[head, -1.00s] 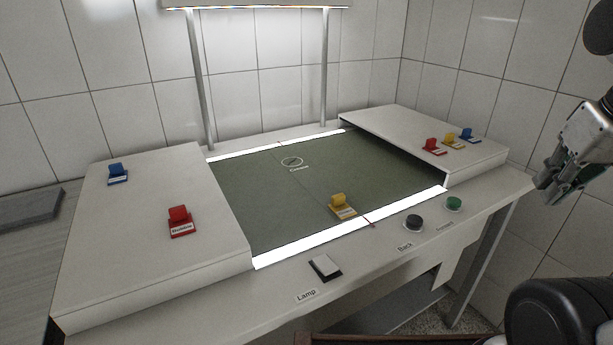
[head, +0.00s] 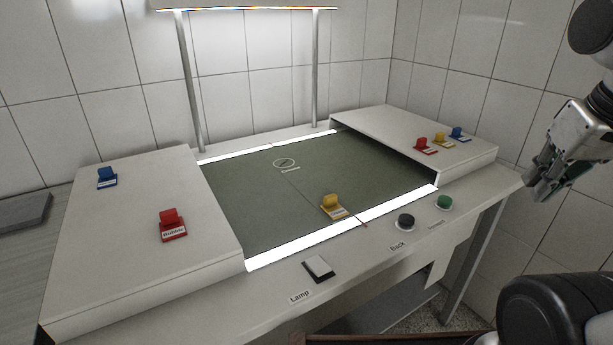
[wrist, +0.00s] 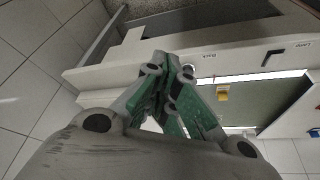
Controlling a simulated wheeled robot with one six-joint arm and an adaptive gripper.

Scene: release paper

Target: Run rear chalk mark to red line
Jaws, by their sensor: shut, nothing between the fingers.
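A dark green sheet (head: 255,205) lies between two white raised blocks, with bright strips along its front and back edges. A thin line runs across it from a white circled mark (head: 285,163) at the back toward a small red line (head: 361,222) at the front edge. A yellow tab block (head: 332,206) sits on the sheet near the front; it also shows in the wrist view (wrist: 222,93). A black button (head: 406,221) labelled Back and a green button (head: 444,203) with an unreadable label are on the front ledge. My gripper (head: 534,192) is shut and empty, right of the table, apart from everything.
A white Lamp switch (head: 319,266) is on the front ledge. Blue (head: 107,178) and red (head: 173,226) tab blocks stand on the left block. Red (head: 426,146), yellow (head: 443,139) and blue (head: 459,134) ones stand on the right block. Two posts hold a lamp above the back.

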